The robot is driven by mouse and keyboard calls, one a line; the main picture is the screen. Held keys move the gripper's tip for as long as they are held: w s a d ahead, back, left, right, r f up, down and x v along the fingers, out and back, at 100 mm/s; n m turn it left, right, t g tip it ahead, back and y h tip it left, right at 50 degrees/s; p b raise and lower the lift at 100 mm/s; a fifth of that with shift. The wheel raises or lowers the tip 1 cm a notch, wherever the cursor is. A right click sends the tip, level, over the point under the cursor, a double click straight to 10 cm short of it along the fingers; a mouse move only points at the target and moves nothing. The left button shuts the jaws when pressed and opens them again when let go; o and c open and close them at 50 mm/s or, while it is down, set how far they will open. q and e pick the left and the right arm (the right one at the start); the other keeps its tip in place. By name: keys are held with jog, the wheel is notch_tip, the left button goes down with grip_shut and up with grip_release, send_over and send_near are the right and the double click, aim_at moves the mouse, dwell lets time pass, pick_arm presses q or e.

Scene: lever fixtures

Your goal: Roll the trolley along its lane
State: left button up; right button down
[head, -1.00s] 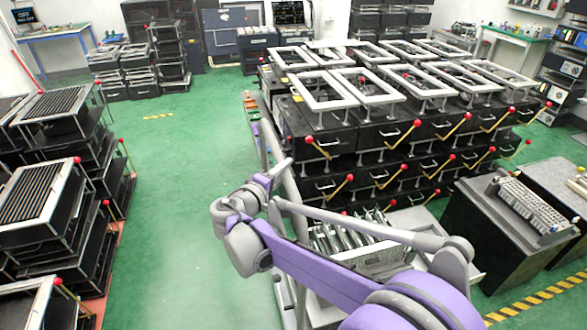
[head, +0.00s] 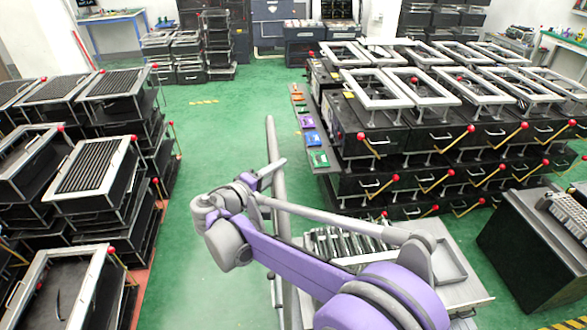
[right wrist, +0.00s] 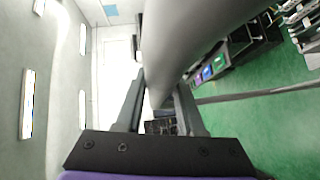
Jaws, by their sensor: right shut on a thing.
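The trolley (head: 463,267) stands low in front of me in the head view, with a pale tray-like top holding several grey metal parts. Its grey bar (head: 271,140) rises on its left side. My right gripper (head: 266,174) is at this bar. In the right wrist view, the two dark fingers of my right gripper (right wrist: 160,92) lie on either side of the thick grey bar (right wrist: 200,42) and are shut on it. My purple and grey right arm hides part of the trolley, and its lower end is out of view. My left gripper is not in view.
Stacked black racks with red-knobbed levers (head: 420,150) stand on the right, and more racks (head: 90,180) on the left. A dark cabinet (head: 530,250) is at the right edge. The green floor (head: 215,130) between the stacks is clear.

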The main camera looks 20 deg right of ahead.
pick_arm(q)
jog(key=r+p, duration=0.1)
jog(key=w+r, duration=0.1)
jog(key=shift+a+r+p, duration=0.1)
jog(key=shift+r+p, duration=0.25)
jog(key=shift+p, duration=0.05)
pick_arm(e)
jog(key=w+a, duration=0.4)
jog(key=a, duration=1.4)
jog(key=shift+w, duration=0.15)
jog(key=c, duration=0.5)
grip_release()
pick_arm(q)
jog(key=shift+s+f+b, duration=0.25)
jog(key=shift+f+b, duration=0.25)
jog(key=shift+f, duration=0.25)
pick_arm(e)
jog(key=v, duration=1)
jog(key=shift+s+a, duration=0.25)
jog(key=shift+a, duration=0.05)
